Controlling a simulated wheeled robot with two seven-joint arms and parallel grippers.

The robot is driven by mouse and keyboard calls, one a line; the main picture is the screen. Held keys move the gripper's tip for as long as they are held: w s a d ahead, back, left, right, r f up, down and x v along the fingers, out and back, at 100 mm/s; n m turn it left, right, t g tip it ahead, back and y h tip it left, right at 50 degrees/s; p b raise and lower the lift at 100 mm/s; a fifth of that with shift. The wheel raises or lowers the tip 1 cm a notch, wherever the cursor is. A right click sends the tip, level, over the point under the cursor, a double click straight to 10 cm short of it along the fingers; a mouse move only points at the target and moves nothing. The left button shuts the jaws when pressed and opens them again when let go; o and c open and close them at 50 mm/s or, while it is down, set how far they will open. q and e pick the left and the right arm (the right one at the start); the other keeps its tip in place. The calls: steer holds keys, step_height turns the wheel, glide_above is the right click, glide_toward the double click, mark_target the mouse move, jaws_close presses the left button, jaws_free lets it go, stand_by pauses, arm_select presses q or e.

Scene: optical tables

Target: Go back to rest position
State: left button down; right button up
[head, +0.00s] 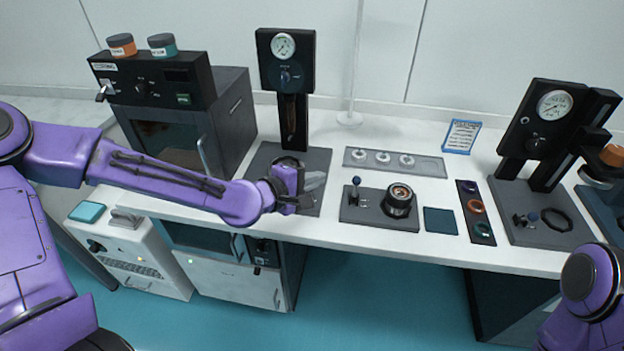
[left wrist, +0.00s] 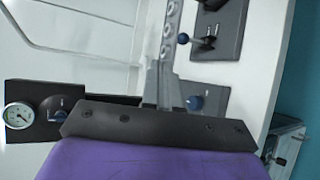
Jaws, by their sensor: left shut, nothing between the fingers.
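My left arm (head: 175,185) is purple and reaches from the left over the white table. Its gripper (head: 314,189) is shut and empty, held above the dark base plate of the middle gauge stand (head: 287,75). In the left wrist view the shut grey fingers (left wrist: 157,85) show past a dark bracket. My right arm (head: 590,290) shows only in part at the lower right corner. The right gripper is out of view.
A dark oven (head: 180,110) with two jars on top stands at the left. A fixture with a blue-knobbed lever (head: 385,215), a grey tray of rings (head: 430,166) and a second gauge stand (head: 548,125) lie to the right.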

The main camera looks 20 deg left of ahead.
arm_select(q)
steer(key=shift+s+a+r, duration=0.15)
steer(key=shift+s+r, duration=0.1)
steer(key=shift+s, duration=0.05)
steer(key=s+a+f+m+g+y+b, duration=0.1)
steer(key=s+a+f+y, duration=0.15)
steer(key=f, duration=0.45)
steer(key=s+a+f+m+g+y, duration=0.2)
steer(key=s+f, duration=0.2)
steer(key=f, duration=0.3)
steer(key=s+a+f+m+g+y+b, duration=0.1)
steer(key=s+a+f+y, duration=0.1)
steer(key=s+f, duration=0.35)
steer(key=s+a+f+m+g+y+b, duration=0.1)
steer(key=s+a+f+m+g, duration=0.1)
steer(key=s+f, duration=0.6)
steer(key=s+a+f+m+g+y+b, duration=0.1)
steer(key=s+a+f+m+g+y, duration=0.1)
steer(key=s+f, duration=0.6)
steer(key=s+a+g, duration=0.1)
steer(key=s, duration=0.3)
steer(key=shift+f+m+g+b, duration=0.3)
steer(key=shift+f+m+g, duration=0.05)
steer(key=shift+m+g, duration=0.05)
